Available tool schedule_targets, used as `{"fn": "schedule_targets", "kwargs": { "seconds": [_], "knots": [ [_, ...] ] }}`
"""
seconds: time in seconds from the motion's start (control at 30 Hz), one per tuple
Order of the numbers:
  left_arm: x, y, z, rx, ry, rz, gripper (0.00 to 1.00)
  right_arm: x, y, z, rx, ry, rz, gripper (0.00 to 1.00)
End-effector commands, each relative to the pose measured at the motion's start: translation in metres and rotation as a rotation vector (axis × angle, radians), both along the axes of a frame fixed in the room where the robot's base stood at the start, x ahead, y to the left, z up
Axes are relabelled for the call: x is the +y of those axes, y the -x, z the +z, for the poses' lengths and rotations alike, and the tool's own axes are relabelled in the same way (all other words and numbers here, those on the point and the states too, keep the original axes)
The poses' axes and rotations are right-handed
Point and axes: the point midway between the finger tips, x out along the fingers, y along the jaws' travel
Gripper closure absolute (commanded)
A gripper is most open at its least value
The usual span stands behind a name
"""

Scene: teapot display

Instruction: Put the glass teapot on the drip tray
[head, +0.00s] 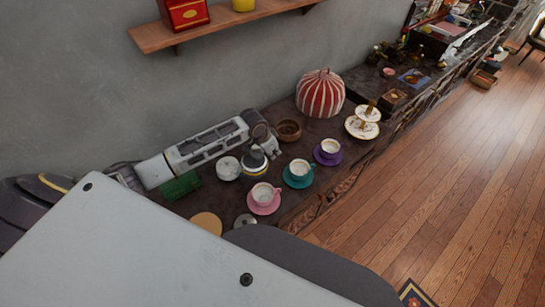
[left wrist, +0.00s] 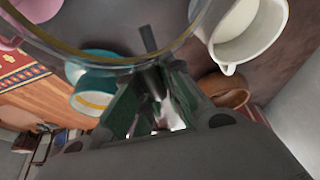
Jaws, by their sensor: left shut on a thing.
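The glass teapot (head: 255,168) has a dark top and a yellowish band. It is in the middle of the counter, among the cups. In the left wrist view the clear glass teapot (left wrist: 110,62) with a gold edge fills the top. My left gripper (head: 262,146) reaches in from the left and is shut on the teapot; its fingers (left wrist: 150,78) close by the glass. The exact grip is partly hidden. I cannot tell whether the teapot's base touches the counter. A green, box-like piece (head: 180,187) lies at the left; I cannot tell whether it is the drip tray. My right gripper is not in view.
Pink (head: 264,197), teal (head: 298,174) and purple (head: 328,152) cups on saucers line the front edge. A white vessel (head: 228,168), a wooden bowl (head: 289,130), a striped red dome (head: 320,94) and a tiered stand (head: 362,122) stand nearby. A wall shelf (head: 225,22) is above.

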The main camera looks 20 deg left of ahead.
Motion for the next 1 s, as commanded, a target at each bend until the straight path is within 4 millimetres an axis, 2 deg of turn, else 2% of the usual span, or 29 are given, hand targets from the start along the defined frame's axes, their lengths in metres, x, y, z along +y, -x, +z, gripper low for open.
{"fn": "schedule_targets", "kwargs": {
  "seconds": [0.27,0.7,1.0],
  "knots": [
    [0.0,0.0,-0.001,-0.001,0.0,0.0,1.0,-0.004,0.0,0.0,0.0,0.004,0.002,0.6],
    [0.0,0.0,-0.036,0.0,-0.001,0.0,1.0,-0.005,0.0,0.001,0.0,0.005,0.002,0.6],
    [0.0,0.0,-0.037,-0.001,0.0,0.0,1.0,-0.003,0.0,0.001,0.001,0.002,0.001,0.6]
  ]
}}
